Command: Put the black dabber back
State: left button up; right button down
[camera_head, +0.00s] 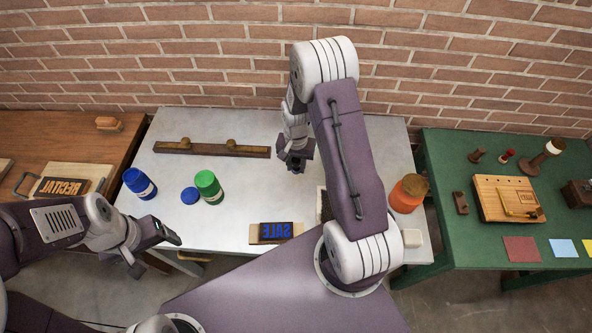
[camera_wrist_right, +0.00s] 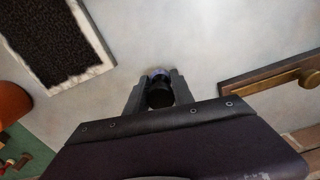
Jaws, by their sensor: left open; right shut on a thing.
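The black dabber (camera_wrist_right: 160,93) shows in the right wrist view as a small dark cylinder between the fingers of my right gripper (camera_wrist_right: 157,85). My right gripper is shut on it over the grey table; the dabber's height above the table is hard to tell. In the head view the right gripper (camera_head: 294,162) is at the back middle of the grey table, right of the wooden bar, and the dabber is hard to make out there. My left gripper (camera_head: 158,254) is open and empty at the front left edge of the grey table.
A white-edged dark bristly pad (camera_wrist_right: 55,40) lies near the right gripper.

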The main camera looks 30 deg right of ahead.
aim_at(297, 168)
jog(key=shift+s+d+f, duration=0.1)
jog(key=shift+f, duration=0.25)
notch_tip(297, 168, down, 3)
jog(key=shift+r+p, duration=0.1)
jog(key=shift+p, duration=0.25)
jog(key=shift+f, duration=0.35)
jog(key=shift+f, duration=0.2)
jog(key=c, duration=1.1)
grip_release()
jog(key=shift+r, duration=0.15)
